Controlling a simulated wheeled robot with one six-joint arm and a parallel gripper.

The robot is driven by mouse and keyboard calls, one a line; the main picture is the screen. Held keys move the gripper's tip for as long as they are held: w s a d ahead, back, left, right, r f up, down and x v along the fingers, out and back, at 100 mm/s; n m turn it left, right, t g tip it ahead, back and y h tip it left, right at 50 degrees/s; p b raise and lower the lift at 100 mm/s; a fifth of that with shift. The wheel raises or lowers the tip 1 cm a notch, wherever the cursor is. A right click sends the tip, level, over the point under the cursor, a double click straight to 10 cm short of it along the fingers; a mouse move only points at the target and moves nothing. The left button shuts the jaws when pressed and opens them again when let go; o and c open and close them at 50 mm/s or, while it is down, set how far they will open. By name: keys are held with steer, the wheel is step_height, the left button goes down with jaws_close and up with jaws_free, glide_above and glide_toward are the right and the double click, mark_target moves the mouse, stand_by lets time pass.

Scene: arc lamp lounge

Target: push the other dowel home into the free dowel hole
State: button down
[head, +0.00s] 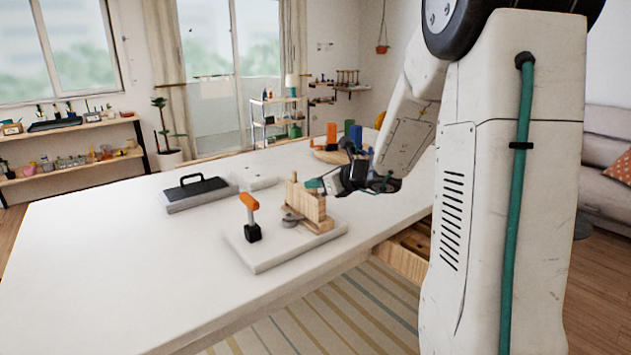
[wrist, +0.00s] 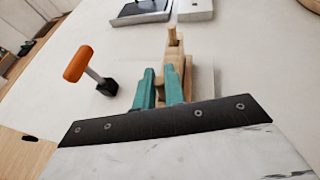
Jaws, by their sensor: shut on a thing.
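A light wooden block (head: 306,205) stands upright on a pale board on the table, with one dowel (head: 292,177) sticking up at its left end. In the wrist view the block (wrist: 187,75) lies just beyond my fingers, with the standing dowel (wrist: 172,37) at its far end. My gripper (head: 314,184) has green fingers and is at the near upper end of the block. In the wrist view my gripper (wrist: 161,74) is shut on a slim wooden piece, which looks like the other dowel, mostly hidden between the fingers. The free dowel hole is hidden.
An orange-handled clamp (head: 251,217) stands on the pale board (head: 275,254), left of the block. A grey ring-like piece (head: 291,220) lies by the block. A black-handled tool (head: 198,190) lies farther back. The left of the table (head: 100,270) is clear.

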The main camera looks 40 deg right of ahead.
steer(key=shift+f, duration=0.2)
steer(key=c, duration=1.4)
jaws_free()
steer(key=v, duration=0.7)
steer(key=shift+s+d+r, duration=0.1)
steer(key=shift+s+r, duration=0.05)
steer(key=shift+s, duration=0.2)
